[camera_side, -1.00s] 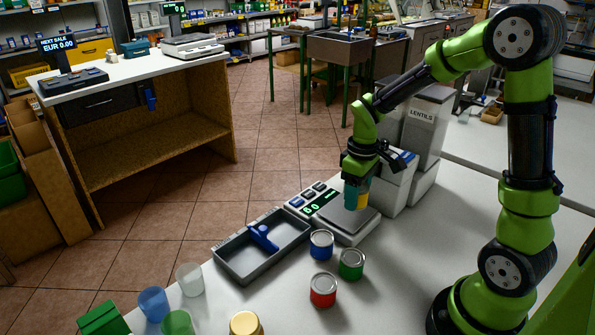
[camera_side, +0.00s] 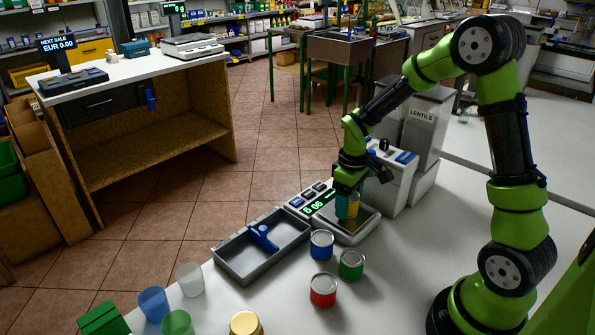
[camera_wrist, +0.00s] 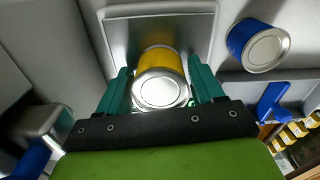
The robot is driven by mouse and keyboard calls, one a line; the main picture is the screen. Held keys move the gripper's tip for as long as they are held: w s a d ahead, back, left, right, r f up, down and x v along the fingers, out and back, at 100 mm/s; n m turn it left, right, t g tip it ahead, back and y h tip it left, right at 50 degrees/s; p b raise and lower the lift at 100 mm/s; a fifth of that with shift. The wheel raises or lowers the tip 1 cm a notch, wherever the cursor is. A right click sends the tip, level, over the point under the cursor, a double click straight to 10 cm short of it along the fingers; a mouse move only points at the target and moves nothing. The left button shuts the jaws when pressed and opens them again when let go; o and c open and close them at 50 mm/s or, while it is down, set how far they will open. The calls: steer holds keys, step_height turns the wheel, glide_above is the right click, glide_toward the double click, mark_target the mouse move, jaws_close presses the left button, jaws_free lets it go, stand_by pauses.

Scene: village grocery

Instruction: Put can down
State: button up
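A yellow can (camera_wrist: 160,62) with a silver lid is between the teal fingers of my gripper (camera_wrist: 160,84) in the wrist view. The fingers lie against both its sides, so my gripper is shut on it. In the side view, my gripper (camera_side: 347,203) points down over the plate of the weighing scale (camera_side: 367,226). The yellow can (camera_side: 353,210) is upright, low at the plate, and appears to touch it. The fingers hide part of the can. The scale's green display is lit with a reading.
A blue can (camera_side: 321,245), a green can (camera_side: 351,264) and a red can (camera_side: 323,290) stand in front of the scale. A grey tray (camera_side: 240,272) holding a blue object is left of it. White bins (camera_side: 388,178) stand behind right.

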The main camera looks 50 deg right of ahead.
steer(key=shift+o, duration=1)
step_height(320, 180, up, 12)
steer(key=s+a+r+m+t+y, duration=0.2)
steer(key=s+a+r+m+t, duration=0.3)
steer(key=s+a, duration=0.7)
step_height(320, 180, up, 2)
steer(key=shift+s+a+r+m+t, duration=0.2)
steer(key=shift+s+m+t, duration=0.1)
steer(key=shift+t, duration=0.8)
